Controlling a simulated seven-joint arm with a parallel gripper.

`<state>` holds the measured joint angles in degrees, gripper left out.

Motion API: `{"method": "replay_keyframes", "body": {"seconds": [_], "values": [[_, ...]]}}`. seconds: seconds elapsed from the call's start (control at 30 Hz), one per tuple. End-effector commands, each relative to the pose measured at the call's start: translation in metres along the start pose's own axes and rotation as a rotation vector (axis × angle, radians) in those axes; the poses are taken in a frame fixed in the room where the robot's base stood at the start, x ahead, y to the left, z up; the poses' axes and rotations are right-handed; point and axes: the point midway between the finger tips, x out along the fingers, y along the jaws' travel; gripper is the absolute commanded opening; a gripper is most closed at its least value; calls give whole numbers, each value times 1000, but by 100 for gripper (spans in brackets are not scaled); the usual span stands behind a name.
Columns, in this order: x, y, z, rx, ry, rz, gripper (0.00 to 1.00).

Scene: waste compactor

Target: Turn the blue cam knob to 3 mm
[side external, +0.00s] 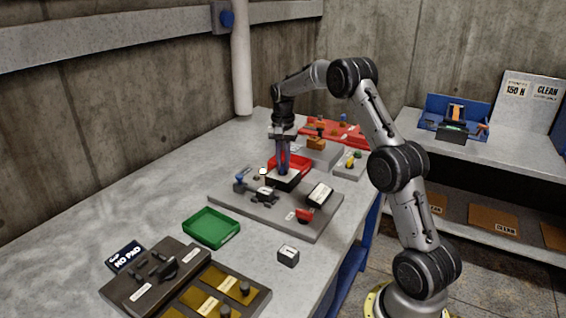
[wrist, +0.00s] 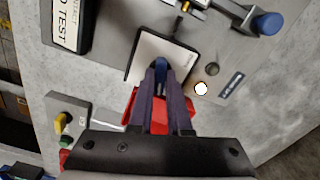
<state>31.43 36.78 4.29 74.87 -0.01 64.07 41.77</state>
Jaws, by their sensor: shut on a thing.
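My gripper (side external: 283,172) points straight down over the dark block with a pale top (side external: 280,180) on the grey fixture plate. In the wrist view my gripper (wrist: 160,72) is shut on a blue knob (wrist: 161,65), which looks like the blue cam knob. The knob stands on the block's white face (wrist: 148,48); the fingers hide most of it and any pointer. The scale marks are too small to read. A second blue knob (wrist: 267,22) sits on a metal fitting at the plate's other side, apart from my gripper.
A red tray (wrist: 128,101) lies close beside the block. A label block (wrist: 70,25) and a red part (side external: 305,215) are on the same plate (side external: 262,218). A green tray (side external: 211,227) and a small numbered block (side external: 288,256) stand in front. The table's left side is clear.

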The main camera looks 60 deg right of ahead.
Motion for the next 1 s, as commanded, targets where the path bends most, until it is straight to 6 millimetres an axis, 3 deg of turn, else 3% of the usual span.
{"method": "replay_keyframes", "body": {"seconds": [0.6,1.0], "values": [[-1,0,0,-577,1,-1,0],[-2,0,0,-844,2,-1,0]]}}
